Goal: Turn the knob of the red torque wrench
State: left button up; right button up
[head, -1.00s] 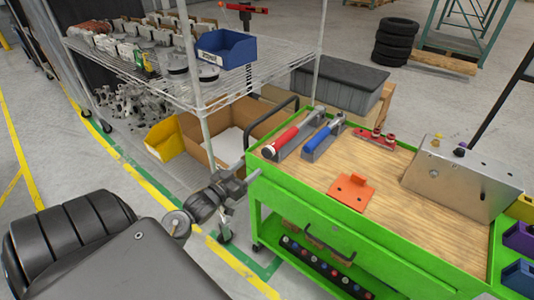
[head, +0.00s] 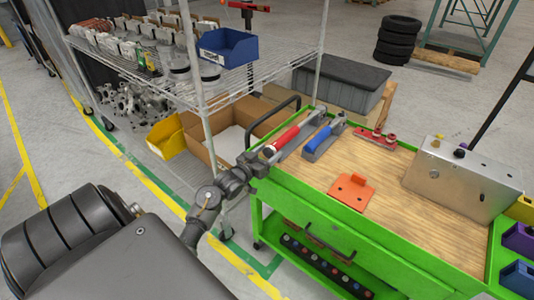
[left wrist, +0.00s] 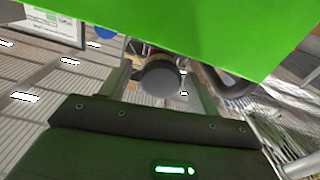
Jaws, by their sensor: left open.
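The red torque wrench (head: 285,138) lies in a grey holder at the back left corner of the green cart's wooden top. Its near end is hidden by my left gripper (head: 264,160) in the head view. In the left wrist view a dark round knob end (left wrist: 160,76) shows between the two fingers of my left gripper (left wrist: 159,88). The fingers stand apart, one on each side of it, and I cannot tell whether they touch it. A blue wrench (head: 322,138) lies beside the red one. My right gripper is not in view.
The green cart rim (head: 330,210) runs close beside my left gripper. An orange plate (head: 351,190), a small red tool (head: 375,138) and a metal box (head: 462,178) are on the top. A wire shelf (head: 245,80) with a blue bin (head: 227,47) stands behind left.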

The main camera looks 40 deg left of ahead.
pick_arm(q)
jog(key=c, duration=1)
jog(key=shift+o, duration=0.2)
jog(key=shift+m, duration=0.7)
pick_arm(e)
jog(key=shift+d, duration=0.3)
pick_arm(q)
jog(key=o, duration=0.9)
jog(key=shift+c, duration=0.2)
jog(key=shift+o, duration=0.5)
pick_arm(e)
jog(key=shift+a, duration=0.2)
